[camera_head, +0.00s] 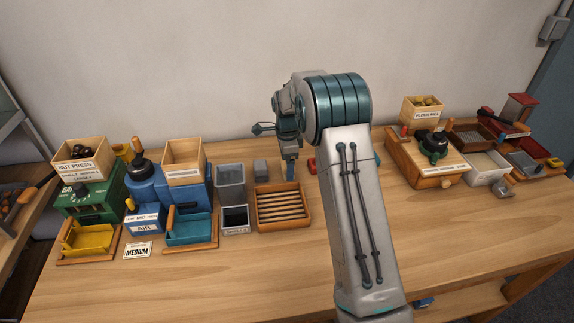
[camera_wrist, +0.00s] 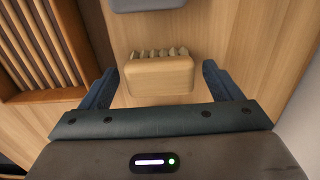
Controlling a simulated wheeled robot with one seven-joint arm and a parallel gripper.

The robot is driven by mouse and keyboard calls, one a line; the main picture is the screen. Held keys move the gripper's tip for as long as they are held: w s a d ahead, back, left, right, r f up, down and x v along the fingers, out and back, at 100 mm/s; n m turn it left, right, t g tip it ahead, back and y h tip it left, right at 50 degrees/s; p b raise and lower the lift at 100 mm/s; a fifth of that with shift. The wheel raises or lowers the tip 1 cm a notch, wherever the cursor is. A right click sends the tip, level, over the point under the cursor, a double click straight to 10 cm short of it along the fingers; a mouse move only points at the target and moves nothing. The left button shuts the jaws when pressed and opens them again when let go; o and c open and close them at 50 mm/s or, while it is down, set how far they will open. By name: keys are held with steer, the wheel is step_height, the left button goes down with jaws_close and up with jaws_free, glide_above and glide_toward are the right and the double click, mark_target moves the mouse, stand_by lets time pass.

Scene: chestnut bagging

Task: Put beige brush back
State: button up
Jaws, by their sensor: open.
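The beige brush (camera_wrist: 160,76) lies on the wooden table in the wrist view, a pale block with a row of bristles along its far side. My gripper (camera_wrist: 159,70) is open, with one blue finger on either side of the brush and gaps between the fingers and its ends. In the head view my gripper (camera_head: 290,172) points down at the table just behind the right end of the slatted tray (camera_head: 308,205). I cannot make out the brush there; my gripper and arm cover that area.
A grey block (camera_head: 260,168) and grey bins (camera_head: 230,180) stand left of my gripper. A small red object (camera_head: 311,165) lies to its right. Labelled machines (camera_head: 90,195) fill the left side, and a wooden box machine (camera_head: 425,160) stands right. The front of the table is clear.

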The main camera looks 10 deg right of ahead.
step_height(320, 180, up, 10)
steer(key=shift+f+b, duration=0.1)
steer(key=shift+b, duration=0.25)
steer(key=s+d+r+n+t, duration=0.1)
steer(key=s+r+n, duration=0.4)
steer(key=s, duration=0.4)
steer(key=s+d+r+n+t, duration=0.15)
steer(key=s+r+n, duration=0.3)
steer(key=s, duration=0.45)
steer(key=s+f+n, duration=0.2)
steer(key=s+n, duration=0.2)
steer(key=s, duration=0.5)
steer(key=s+d+f+n, duration=0.1)
steer(key=s+n, duration=0.3)
steer(key=s, duration=0.5)
steer(key=shift+s+d+f, duration=0.25)
steer(key=shift+f, duration=0.1)
steer(key=shift+t, duration=0.25)
